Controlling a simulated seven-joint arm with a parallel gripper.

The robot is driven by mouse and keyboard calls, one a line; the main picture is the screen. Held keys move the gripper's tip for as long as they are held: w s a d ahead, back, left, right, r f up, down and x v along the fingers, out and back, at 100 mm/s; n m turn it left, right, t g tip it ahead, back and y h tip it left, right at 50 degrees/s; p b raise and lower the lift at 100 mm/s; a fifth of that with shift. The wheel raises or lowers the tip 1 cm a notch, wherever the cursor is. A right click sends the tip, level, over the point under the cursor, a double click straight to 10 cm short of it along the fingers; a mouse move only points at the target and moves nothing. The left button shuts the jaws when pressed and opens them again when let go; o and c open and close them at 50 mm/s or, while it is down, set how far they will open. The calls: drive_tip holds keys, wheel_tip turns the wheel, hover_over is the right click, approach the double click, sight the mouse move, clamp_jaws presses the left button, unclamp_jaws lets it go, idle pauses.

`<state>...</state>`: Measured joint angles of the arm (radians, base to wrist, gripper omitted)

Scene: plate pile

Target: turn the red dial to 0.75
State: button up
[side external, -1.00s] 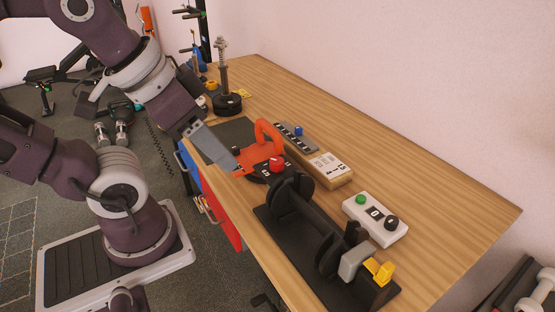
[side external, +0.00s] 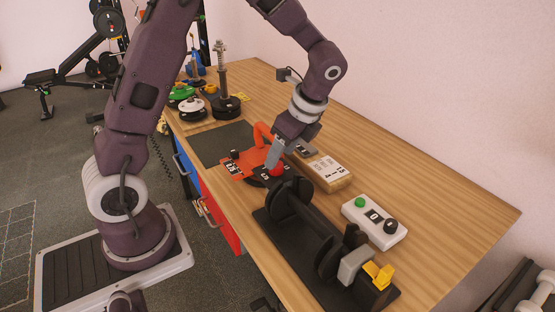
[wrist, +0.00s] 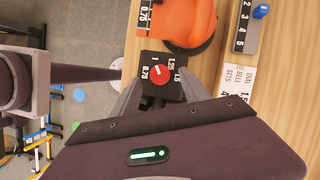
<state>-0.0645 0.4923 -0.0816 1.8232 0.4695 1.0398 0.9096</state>
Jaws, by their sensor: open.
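The red dial (wrist: 160,72) is a round knob on a black scale plate (wrist: 147,59) marked 0.75, 1, 1.25 and 1.5. A small pale mark on the knob seems to face the 1, but it is too small to be sure. In the side view the dial (side external: 277,171) is partly covered by my fingers. My gripper (wrist: 161,84) is open, with one finger on each side of the dial. It points down at the dial in the side view (side external: 273,164). I cannot tell whether the fingers touch it.
An orange handled object (side external: 262,135) with a 0.75 label stands close beside the dial. A black rack with discs (side external: 291,195) is just in front. A white card block (side external: 330,172) and a white button box (side external: 374,220) lie to the right. The table's right side is clear.

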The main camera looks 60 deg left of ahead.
sight(278, 164)
drive_tip(key=shift+x, duration=1.55)
clamp_jaws()
drive_tip(key=shift+n, duration=0.3)
drive_tip(key=n+g, duration=0.1)
drive_tip(key=n, duration=0.1)
drive_tip(key=n+h, duration=0.1)
drive_tip(key=n, duration=0.2)
drive_tip(key=shift+w+a+g, duration=0.1)
drive_tip(key=shift+w+g, duration=0.05)
drive_tip(key=shift+g, duration=0.25)
drive_tip(key=n+h, duration=0.1)
drive_tip(key=n, duration=0.2)
drive_tip(key=n+g+h, duration=0.1)
drive_tip(key=n, duration=0.2)
drive_tip(key=shift+a+h, duration=0.1)
drive_tip(key=shift+h, duration=0.2)
drive_tip(key=shift+n, duration=0.3)
unclamp_jaws()
